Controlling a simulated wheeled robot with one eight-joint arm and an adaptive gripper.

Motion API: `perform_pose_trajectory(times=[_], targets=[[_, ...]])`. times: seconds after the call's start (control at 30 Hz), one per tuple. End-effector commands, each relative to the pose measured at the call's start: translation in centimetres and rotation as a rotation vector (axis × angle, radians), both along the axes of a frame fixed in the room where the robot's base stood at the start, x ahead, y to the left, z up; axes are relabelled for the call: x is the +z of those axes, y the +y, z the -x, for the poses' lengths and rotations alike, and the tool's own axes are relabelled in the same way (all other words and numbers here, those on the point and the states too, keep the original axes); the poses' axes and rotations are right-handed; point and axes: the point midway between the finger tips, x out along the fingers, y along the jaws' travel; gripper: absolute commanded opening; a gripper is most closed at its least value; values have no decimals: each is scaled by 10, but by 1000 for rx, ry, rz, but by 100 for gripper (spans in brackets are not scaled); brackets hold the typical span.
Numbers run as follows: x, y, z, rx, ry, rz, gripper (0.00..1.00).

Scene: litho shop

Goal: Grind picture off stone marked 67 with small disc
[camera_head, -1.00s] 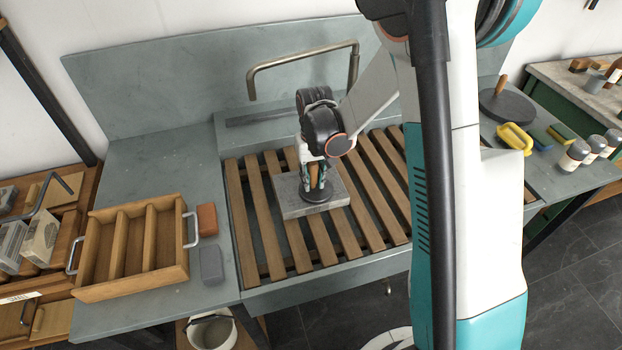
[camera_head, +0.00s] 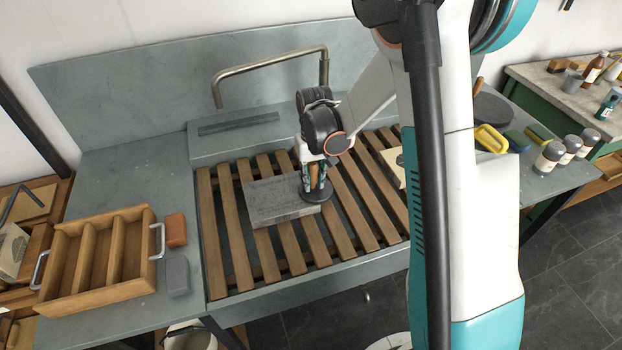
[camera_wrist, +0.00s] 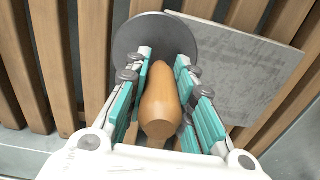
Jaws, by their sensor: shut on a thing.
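The grey litho stone (camera_head: 272,203) lies flat on the wooden slats of the sink; no number can be read on it. It also shows in the wrist view (camera_wrist: 245,75). My gripper (camera_head: 315,178) is shut on the wooden handle (camera_wrist: 160,105) of the small dark disc (camera_head: 316,208). In the wrist view the disc (camera_wrist: 140,38) overlaps the stone's edge and partly overhangs the slats. Whether the disc touches the stone face cannot be told. The part of the stone beneath the disc is hidden.
A bent tap (camera_head: 270,65) stands behind the slatted rack (camera_head: 215,245). A divided wooden tray (camera_head: 100,260), an orange block (camera_head: 175,230) and a grey block (camera_head: 177,276) are on the left. A larger disc (camera_head: 492,110), yellow item (camera_head: 491,138) and shaker bottles (camera_head: 549,156) stand right.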

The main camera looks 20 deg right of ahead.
Motion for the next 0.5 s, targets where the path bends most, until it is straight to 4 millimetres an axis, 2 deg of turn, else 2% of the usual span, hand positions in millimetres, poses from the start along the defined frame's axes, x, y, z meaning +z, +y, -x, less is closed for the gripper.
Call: perform_pose_trajectory(times=[0.07,0.1,0.17,0.5], targets=[[9,0,-1,0,0,0,0],[22,0,-1,0,0,0,0],[34,0,-1,0,0,0,0],[63,1,-5,0,0,0,0]])
